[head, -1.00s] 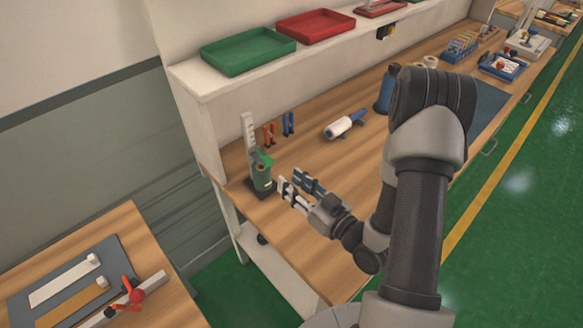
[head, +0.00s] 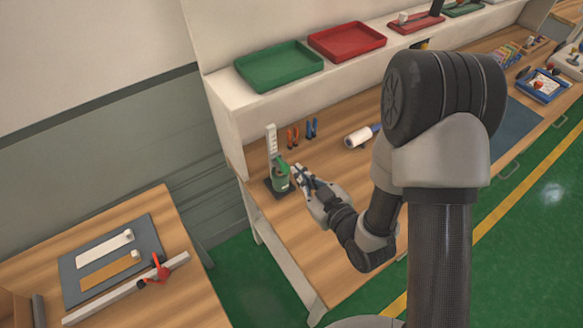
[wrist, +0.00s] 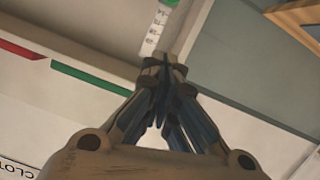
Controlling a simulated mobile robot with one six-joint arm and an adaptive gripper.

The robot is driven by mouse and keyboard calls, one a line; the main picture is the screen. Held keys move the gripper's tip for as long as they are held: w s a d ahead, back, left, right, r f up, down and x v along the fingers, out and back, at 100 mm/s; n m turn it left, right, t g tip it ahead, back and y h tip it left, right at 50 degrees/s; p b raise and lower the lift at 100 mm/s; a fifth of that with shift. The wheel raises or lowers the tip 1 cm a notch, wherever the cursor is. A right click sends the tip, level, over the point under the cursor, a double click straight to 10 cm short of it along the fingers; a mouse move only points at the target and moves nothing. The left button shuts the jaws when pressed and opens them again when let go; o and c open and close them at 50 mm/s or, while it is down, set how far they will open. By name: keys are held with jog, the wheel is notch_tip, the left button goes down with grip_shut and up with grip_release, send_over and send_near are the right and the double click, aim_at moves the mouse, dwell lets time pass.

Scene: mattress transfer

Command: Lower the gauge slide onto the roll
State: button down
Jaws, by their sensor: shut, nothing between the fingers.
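The gauge stands near the left end of the workbench: an upright white scale (head: 271,141) on a dark base, with a green slide (head: 283,168) on it. The green roll (head: 281,184) stands on the base below the slide; I cannot tell whether the two touch. My gripper (head: 299,172) is just right of the slide, at about its height. In the wrist view, the fingers (wrist: 164,66) are together and empty, with the marked scale (wrist: 154,38) and a bit of green beyond them.
Orange tools (head: 293,138) and blue tools (head: 312,128) stand behind the gauge. A white-and-blue cylinder (head: 358,137) lies farther right. A shelf with a green tray (head: 279,66) and red tray (head: 347,41) overhangs the back. The bench front is clear.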

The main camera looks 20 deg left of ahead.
aim_at(281, 163)
jog(key=w+a+f+b, duration=0.5)
jog(key=w+f+b, duration=0.1)
jog(key=b, duration=0.3)
jog(key=shift+w+a+b, duration=0.25)
jog(key=shift+a+b, duration=0.1)
jog(key=shift+a, duration=0.05)
jog(key=shift+f, duration=0.1)
